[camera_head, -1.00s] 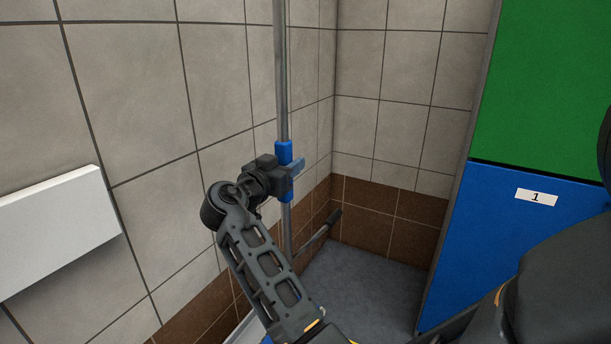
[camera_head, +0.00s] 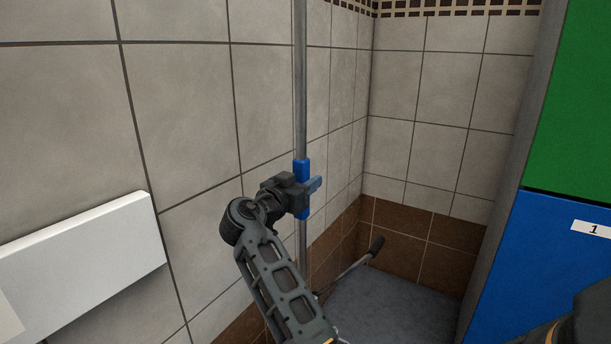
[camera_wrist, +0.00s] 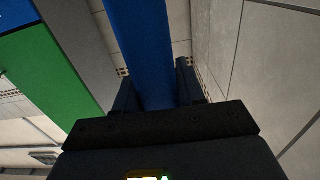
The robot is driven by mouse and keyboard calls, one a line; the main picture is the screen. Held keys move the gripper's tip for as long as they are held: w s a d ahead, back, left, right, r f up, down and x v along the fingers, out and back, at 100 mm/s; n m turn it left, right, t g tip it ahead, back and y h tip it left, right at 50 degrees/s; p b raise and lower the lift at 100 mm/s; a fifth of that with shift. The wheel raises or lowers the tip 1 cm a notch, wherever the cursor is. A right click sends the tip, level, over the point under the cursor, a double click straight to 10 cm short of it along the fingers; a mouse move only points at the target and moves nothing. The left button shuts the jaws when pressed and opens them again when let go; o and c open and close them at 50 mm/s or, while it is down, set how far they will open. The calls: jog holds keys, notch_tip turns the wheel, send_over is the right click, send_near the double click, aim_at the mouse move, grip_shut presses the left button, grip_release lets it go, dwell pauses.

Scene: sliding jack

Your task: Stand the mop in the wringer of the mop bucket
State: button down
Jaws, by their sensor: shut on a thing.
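The mop shows as a grey metal pole (camera_head: 300,80) with a blue sleeve (camera_head: 301,167), upright close to the tiled wall. My gripper (camera_head: 309,188) is shut on the blue sleeve. In the wrist view the blue sleeve (camera_wrist: 143,50) runs between my gripper's fingers (camera_wrist: 158,90). The mop's lower end is hidden behind my arm or below the picture. A thin lever with a black grip (camera_head: 376,246) slants up near the corner, right of the pole; it may be the wringer's handle. The bucket and wringer body cannot be made out.
A white box (camera_head: 90,250) juts from the left wall. A green and blue locker (camera_head: 545,260) labelled 1 stands at the right. Tiled walls close in on the left and back.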

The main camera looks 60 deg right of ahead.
aim_at(299, 225)
notch_tip(299, 225, down, 7)
jog(key=b, duration=0.4)
jog(key=shift+r, duration=0.2)
jog(key=shift+f+b, duration=1.25)
jog(key=shift+b, duration=0.3)
jog(key=shift+f+b, duration=0.6)
jog(key=shift+b, duration=0.15)
jog(key=c, duration=0.6)
grip_release()
jog(key=shift+f, duration=0.1)
jog(key=shift+w+a+b, duration=0.2)
jog(key=shift+a+b, duration=0.15)
jog(key=shift+a, duration=3.55)
